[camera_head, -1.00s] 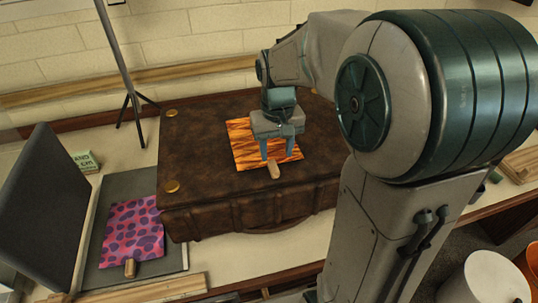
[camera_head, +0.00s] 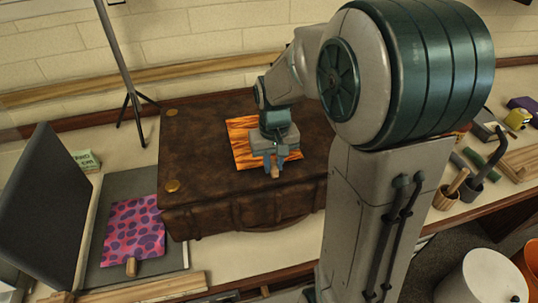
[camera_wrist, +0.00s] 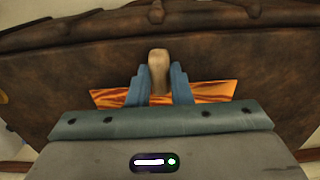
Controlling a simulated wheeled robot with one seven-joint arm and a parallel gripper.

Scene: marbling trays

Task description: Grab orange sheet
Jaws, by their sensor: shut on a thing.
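The orange sheet (camera_head: 240,146), with dark wavy streaks, lies on top of the brown suitcase (camera_head: 200,175). A wooden peg-like handle (camera_head: 274,173) sits at its front edge. My gripper (camera_head: 274,166) is over the sheet's front part and hides some of it. In the wrist view, the blue fingers of my gripper (camera_wrist: 160,82) are closed around the wooden handle (camera_wrist: 159,66), one on each side. The orange sheet (camera_wrist: 212,91) shows on both sides of the fingers there.
A pink sheet with purple spots (camera_head: 133,228) lies in a grey tray (camera_head: 110,277) at the left, beside a dark upright panel (camera_head: 42,205). A thin black stand (camera_head: 123,70) rises behind. Cups and tools (camera_head: 470,185) are at the right.

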